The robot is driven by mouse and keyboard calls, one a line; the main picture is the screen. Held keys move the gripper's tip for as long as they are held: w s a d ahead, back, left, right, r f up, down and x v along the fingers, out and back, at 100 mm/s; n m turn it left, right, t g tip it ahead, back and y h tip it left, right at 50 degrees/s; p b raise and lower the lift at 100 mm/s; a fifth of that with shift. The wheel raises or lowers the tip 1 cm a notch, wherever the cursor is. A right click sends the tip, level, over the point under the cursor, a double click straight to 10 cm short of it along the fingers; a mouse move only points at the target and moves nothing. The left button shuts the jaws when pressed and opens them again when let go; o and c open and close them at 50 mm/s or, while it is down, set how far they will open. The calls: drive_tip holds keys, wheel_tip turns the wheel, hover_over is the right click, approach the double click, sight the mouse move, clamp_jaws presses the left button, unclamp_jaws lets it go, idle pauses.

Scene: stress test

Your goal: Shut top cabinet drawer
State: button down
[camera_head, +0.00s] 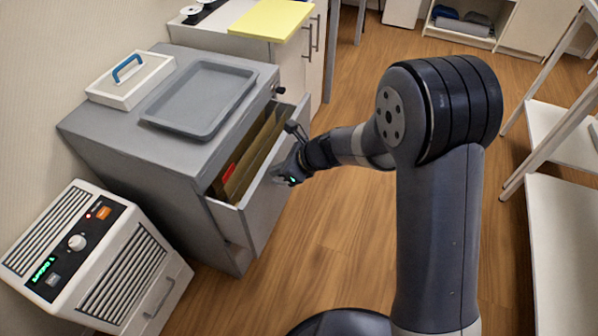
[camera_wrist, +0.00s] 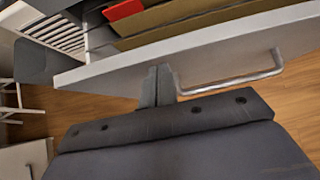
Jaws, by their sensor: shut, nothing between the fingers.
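The grey cabinet (camera_head: 150,160) stands at the left in the head view. Its top drawer (camera_head: 262,190) is partly pulled out, with brown folders and a red item (camera_head: 229,172) inside. The drawer front (camera_wrist: 215,57) and its bar handle (camera_wrist: 240,84) show in the wrist view. My gripper (camera_wrist: 158,72) is shut with nothing in it. Its fingertips are at the outer face of the drawer front, left of the handle in the wrist view; I cannot tell whether they touch it. In the head view the gripper (camera_head: 290,170) is at the drawer front, partly hidden.
A grey tray (camera_head: 200,97) and a white box with a blue handle (camera_head: 130,78) sit on the cabinet. A white appliance (camera_head: 90,260) stands in front of it at the left. White shelving (camera_head: 560,230) stands at the right. Wooden floor (camera_head: 345,225) between is clear.

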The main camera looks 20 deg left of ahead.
drive_tip(key=p, duration=0.3)
hover_over(256, 160)
drive_tip(key=s+a, duration=0.2)
drive_tip(key=s, duration=0.2)
drive_tip(key=shift+s+a+r, duration=0.1)
drive_tip(key=shift+a+r, duration=0.05)
drive_tip(key=d+r+p, duration=0.1)
drive_tip(key=d+r, duration=0.5)
drive_tip(key=d, duration=0.5)
drive_tip(key=shift+s+d+r, duration=0.2)
drive_tip(key=shift+d+r, duration=0.1)
drive_tip(key=shift+r, duration=0.05)
